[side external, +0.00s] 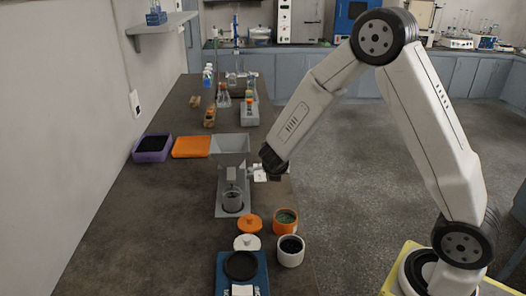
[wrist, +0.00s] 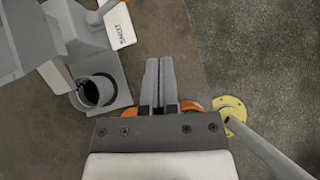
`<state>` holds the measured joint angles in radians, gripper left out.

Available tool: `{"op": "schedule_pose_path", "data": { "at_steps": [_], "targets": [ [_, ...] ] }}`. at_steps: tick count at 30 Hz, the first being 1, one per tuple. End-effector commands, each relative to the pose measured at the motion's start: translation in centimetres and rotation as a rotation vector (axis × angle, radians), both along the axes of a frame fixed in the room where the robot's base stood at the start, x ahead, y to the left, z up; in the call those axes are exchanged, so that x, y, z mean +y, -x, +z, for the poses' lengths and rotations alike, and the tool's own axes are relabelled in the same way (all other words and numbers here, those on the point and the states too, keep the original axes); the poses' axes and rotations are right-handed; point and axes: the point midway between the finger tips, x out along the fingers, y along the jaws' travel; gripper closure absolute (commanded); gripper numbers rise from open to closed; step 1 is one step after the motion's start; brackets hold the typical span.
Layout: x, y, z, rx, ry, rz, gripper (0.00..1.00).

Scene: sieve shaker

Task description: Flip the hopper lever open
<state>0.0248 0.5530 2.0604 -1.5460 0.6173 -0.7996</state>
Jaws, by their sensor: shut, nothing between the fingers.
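The grey hopper (side external: 231,146) stands on a grey frame on the bench, with a grey cup (side external: 232,201) below its outlet. In the wrist view the hopper (wrist: 70,28) is at the upper left, and the dark-mouthed cup (wrist: 95,92) is below it. A short grey bar (wrist: 107,8) sticks out at the hopper's side and may be the lever; I cannot tell its position for sure. My gripper (side external: 276,177) is just right of the hopper, apart from it. In the wrist view my gripper (wrist: 159,62) points its fingers, shut together and empty, at the bench.
Orange (side external: 285,221) and white (side external: 291,251) jars, lids and a blue scale (side external: 228,283) stand in front. A purple tray (side external: 152,148) and orange tray (side external: 191,147) are at left. Bottles stand behind.

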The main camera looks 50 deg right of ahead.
Motion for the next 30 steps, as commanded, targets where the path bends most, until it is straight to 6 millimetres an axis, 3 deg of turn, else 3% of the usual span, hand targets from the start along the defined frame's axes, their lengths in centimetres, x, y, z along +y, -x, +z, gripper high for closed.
{"op": "schedule_pose_path", "data": {
  "at_steps": [12, 30],
  "targets": [
    [1.1, 1.9, 2.3, -0.001, 0.000, -0.001, 1.00],
    [1.2, 2.5, 2.3, -0.009, -0.024, -0.031, 1.00]
  ]
}}
